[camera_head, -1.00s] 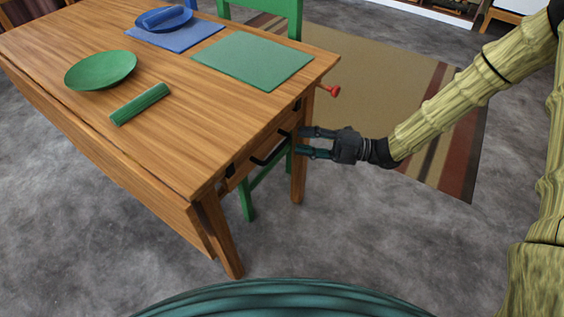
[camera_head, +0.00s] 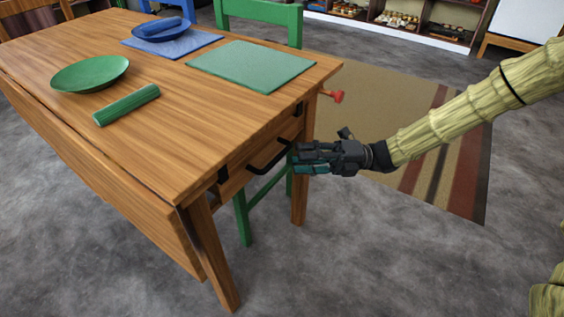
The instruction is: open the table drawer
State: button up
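The wooden table (camera_head: 150,90) fills the left of the view. Its drawer (camera_head: 236,182) is in the short end facing right and looks closed, its front about flush with the table end. A dark bar handle (camera_head: 266,168) stands out from the drawer front. My gripper (camera_head: 297,160) is just right of the handle's far end, pointing left at the drawer. Its fingers overlap in this view, so their gap is unclear. I cannot tell whether a fingertip touches the handle.
A green plate (camera_head: 90,74), a green roll (camera_head: 126,105), a green mat (camera_head: 250,66) and a blue mat (camera_head: 190,45) lie on the tabletop. A green chair (camera_head: 260,14) stands behind the table. A red knob-like piece (camera_head: 337,96) sticks out beyond the far corner. Grey floor is clear in front.

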jog(key=shift+b+x, duration=0.6)
jog(key=shift+x, duration=2.35)
jog(key=shift+f, duration=0.1)
jog(key=shift+c, duration=0.4)
grip_shut()
